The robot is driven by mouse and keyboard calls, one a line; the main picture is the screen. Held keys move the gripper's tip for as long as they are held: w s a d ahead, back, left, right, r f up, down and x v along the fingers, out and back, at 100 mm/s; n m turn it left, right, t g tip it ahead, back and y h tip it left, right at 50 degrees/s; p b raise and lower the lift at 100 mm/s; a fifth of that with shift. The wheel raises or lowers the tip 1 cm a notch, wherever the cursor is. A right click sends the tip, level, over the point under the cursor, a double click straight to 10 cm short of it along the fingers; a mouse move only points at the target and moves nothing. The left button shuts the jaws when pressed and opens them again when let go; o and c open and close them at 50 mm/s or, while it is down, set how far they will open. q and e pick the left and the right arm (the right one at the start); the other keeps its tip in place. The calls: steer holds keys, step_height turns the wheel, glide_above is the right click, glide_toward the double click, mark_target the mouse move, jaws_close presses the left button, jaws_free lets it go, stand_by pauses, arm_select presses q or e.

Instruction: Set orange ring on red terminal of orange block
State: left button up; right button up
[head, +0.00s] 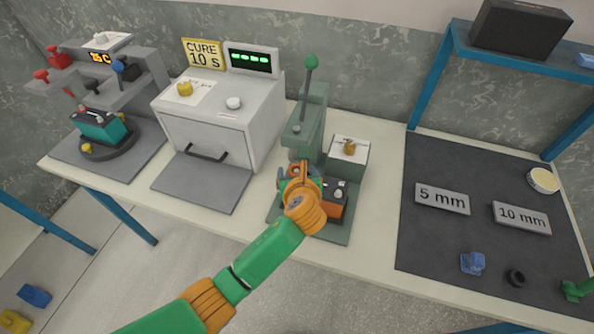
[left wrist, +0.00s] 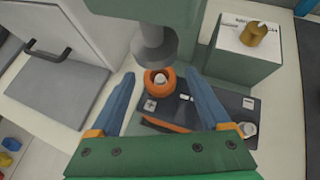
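The orange block (left wrist: 165,124) has a black top with plus and minus marks and sits on the green press base (head: 345,233). In the left wrist view, the orange ring (left wrist: 152,86) is around the terminal post by the plus mark, just below the press ram (left wrist: 154,45). The post's top shows pale inside the ring; I cannot make out red on it. My left gripper (left wrist: 160,100) is open, its blue fingers on either side of the ring with gaps. In the head view my wrist hides much of the block (head: 338,206). My right gripper is not in view.
The press column (head: 312,115) and its lever stand behind the block. A green box (head: 346,160) with a brass piece is close on the right. A curing oven (head: 205,130) with its door down is on the left. The dark mat (head: 440,240) holds labelled plates and small parts.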

arm_select(q)
steer(key=shift+r, duration=0.1)
steer(key=p+v, duration=0.1)
steer(key=v, duration=1.1)
steer(key=shift+p, duration=0.4)
steer(key=shift+r, duration=0.1)
